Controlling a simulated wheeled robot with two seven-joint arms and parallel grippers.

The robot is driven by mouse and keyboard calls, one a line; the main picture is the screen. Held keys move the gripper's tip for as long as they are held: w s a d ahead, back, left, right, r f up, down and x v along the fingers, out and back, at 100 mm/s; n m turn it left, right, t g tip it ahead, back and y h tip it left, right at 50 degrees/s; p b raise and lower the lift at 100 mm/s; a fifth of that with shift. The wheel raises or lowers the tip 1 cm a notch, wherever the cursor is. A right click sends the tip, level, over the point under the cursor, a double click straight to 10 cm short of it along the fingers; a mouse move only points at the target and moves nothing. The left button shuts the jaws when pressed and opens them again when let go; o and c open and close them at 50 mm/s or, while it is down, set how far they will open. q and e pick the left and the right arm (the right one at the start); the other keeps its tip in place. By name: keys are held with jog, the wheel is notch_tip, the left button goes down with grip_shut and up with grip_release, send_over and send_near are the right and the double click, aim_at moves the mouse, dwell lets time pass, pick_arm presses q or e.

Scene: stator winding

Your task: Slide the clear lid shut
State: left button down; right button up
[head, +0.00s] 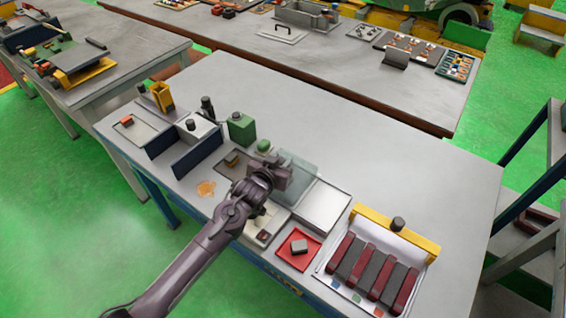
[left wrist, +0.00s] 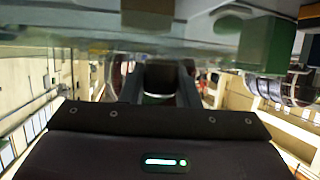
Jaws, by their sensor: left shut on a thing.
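The clear lid (head: 300,178) is a pale see-through panel in the middle of the table in the head view, beside a grey metal plate (head: 321,208). My left gripper (head: 279,172) is at the lid's left side, partly covering it. In the left wrist view, its two fingers (left wrist: 160,85) are on either side of a dark rounded piece (left wrist: 160,77). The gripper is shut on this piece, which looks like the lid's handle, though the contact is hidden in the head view. My right gripper is not in view.
A red tray (head: 287,257) and a white tray (head: 322,262) with dark red and grey bars stand to the right. A green box (head: 241,129) and dark blue panels (head: 197,153) stand to the left. The table's right half (head: 420,190) has free room.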

pick_arm(q)
jog(key=shift+w+a, duration=0.15)
jog(key=shift+a, duration=0.1)
jog(key=c, duration=1.1)
grip_release()
jog(key=shift+a, duration=0.1)
jog(key=shift+s, duration=0.3)
jog(key=b+v, duration=0.1)
jog(key=v, duration=0.6)
jog(key=shift+r+b, duration=0.15)
jog(key=shift+b, duration=0.15)
jog(key=shift+a, duration=0.15)
